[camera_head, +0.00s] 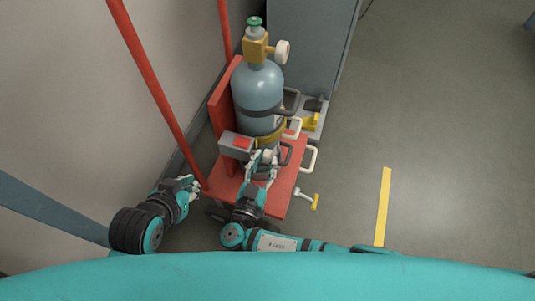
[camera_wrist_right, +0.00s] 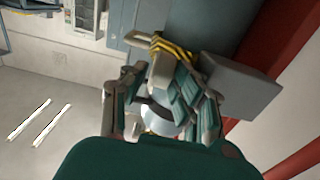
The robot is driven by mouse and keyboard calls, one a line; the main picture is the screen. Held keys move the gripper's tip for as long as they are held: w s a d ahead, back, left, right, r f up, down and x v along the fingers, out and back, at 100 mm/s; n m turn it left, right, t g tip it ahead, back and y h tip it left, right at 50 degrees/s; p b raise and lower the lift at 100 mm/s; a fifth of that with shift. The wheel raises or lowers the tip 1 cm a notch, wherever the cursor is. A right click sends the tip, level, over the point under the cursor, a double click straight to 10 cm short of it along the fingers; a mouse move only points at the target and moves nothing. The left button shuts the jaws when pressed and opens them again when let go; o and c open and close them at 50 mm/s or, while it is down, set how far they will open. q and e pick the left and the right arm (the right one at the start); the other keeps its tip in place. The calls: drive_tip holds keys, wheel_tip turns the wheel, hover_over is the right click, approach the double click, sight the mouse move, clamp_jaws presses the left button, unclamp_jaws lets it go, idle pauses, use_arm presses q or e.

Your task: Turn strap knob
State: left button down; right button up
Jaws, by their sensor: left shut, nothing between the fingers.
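A grey-blue gas cylinder (camera_head: 258,88) stands upright on a red cart, with a yellow strap (camera_head: 270,136) around its lower part. The strap shows yellow and black in the right wrist view (camera_wrist_right: 178,50). A pale knob (camera_head: 267,155) sits at the front of the strap. My right gripper (camera_head: 262,162) is in front of it, fingers apart on either side of the knob area; contact is hard to make out. The right wrist view shows the spread fingers and a pale part (camera_wrist_right: 161,73) near the strap. My left gripper (camera_head: 191,184) is shut and empty, left of the cart.
The red cart (camera_head: 282,196) has red uprights close to the wall. A grey box with a red face (camera_head: 237,143) sits left of the right gripper. Pale and dark handles (camera_head: 308,158) stick out on the right. A grey cabinet (camera_head: 308,45) stands behind; floor right is clear.

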use_arm(q)
drive_tip(key=shift+w+d+r, duration=0.1)
drive_tip(key=shift+w+r, duration=0.05)
drive_tip(key=shift+w, duration=0.05)
use_arm(e)
drive_tip(key=shift+x, duration=1.3)
clamp_jaws()
use_arm(q)
drive_tip(key=shift+w, duration=0.1)
